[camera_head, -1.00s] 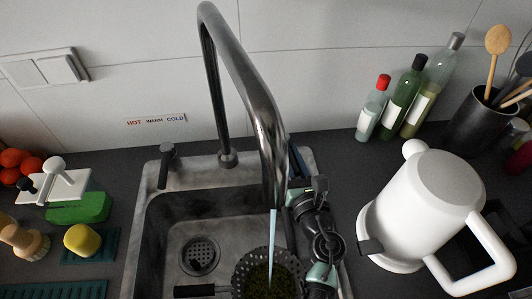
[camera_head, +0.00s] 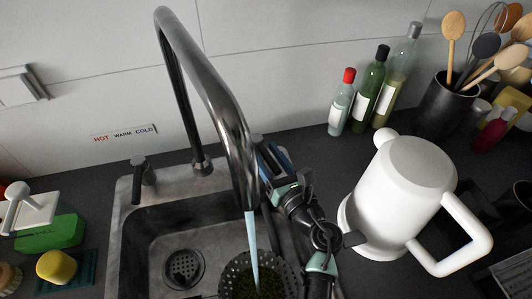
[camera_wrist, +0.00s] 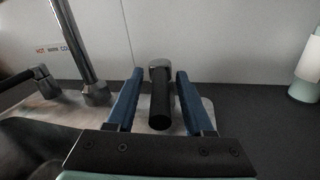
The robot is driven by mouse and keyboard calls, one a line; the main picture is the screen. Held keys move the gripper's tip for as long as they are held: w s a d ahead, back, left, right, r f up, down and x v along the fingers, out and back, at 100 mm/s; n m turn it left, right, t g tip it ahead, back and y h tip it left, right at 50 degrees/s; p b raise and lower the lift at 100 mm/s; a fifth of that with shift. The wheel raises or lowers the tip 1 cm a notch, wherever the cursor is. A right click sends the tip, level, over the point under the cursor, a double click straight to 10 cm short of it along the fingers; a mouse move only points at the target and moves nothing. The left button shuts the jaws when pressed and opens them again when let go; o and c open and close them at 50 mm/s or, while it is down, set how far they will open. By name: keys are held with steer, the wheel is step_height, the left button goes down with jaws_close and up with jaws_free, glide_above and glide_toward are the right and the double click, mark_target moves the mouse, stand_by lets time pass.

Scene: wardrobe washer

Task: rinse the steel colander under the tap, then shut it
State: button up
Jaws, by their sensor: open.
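The steel colander (camera_head: 233,272) sits in the sink (camera_head: 128,222) at the bottom of the head view, cut off by the edge, with dark green stuff inside. Water (camera_head: 252,235) runs from the tall chrome tap (camera_head: 205,80) into it. My gripper (camera_head: 268,155) is behind and right of the spout, partly hidden by it. In the wrist view its blue fingers (camera_wrist: 160,103) are open on either side of a dark lever with a metal end (camera_wrist: 160,108), with gaps on both sides. A second dark lever (camera_head: 143,182) stands left of the tap.
A white jug (camera_head: 400,200) stands close right of my arm. Bottles (camera_head: 368,90) and a dark utensil pot (camera_head: 445,108) are behind it. A HOT WARM COLD label (camera_head: 124,134) is on the wall.

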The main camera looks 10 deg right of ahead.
step_height(320, 180, up, 10)
steer(key=p, duration=0.2)
steer(key=shift+p, duration=0.4)
